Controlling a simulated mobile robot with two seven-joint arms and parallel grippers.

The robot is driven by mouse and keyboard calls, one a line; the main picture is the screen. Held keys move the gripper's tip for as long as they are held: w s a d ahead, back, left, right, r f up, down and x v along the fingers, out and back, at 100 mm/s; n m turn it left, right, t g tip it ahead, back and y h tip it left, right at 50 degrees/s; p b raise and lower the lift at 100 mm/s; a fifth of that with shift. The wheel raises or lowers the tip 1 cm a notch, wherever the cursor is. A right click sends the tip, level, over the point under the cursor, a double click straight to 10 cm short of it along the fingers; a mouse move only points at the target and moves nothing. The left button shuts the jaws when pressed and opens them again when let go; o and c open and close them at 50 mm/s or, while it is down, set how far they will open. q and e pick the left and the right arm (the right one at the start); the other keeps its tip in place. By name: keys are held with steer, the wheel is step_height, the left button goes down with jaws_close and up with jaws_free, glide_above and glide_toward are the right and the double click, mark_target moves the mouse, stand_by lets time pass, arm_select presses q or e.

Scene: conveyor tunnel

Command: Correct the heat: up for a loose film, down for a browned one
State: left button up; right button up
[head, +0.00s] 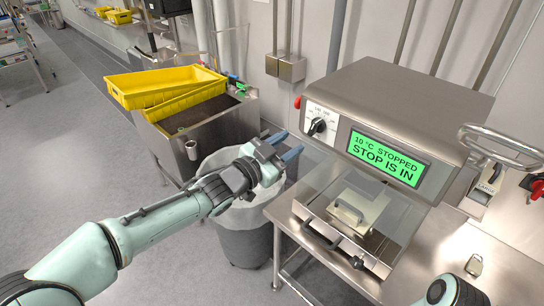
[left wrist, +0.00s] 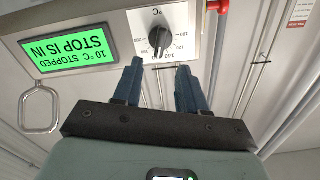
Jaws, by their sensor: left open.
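The heat knob (head: 317,126) is a black dial on a white scale plate at the left of the metal machine (head: 400,98). The green display (head: 385,157) reads "10 °C STOPPED STOP IS IN". My left gripper (head: 286,146) is open and empty, to the left of and below the knob. In the left wrist view the picture is upside down; the knob (left wrist: 160,40) shows beyond and between the two blue fingertips (left wrist: 160,72), apart from them. No film can be made out. My right arm shows at the bottom right edge; its gripper is out of view.
A red button (head: 297,102) sits on the machine's left side. Below the display is a clear cover over a handled block (head: 350,210). A grey bin (head: 245,240) stands under my left arm. Yellow crates (head: 165,86) sit behind it. A red-handled switch (head: 537,188) is far right.

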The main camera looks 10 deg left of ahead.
arm_select(q)
steer(key=shift+v, duration=2.7)
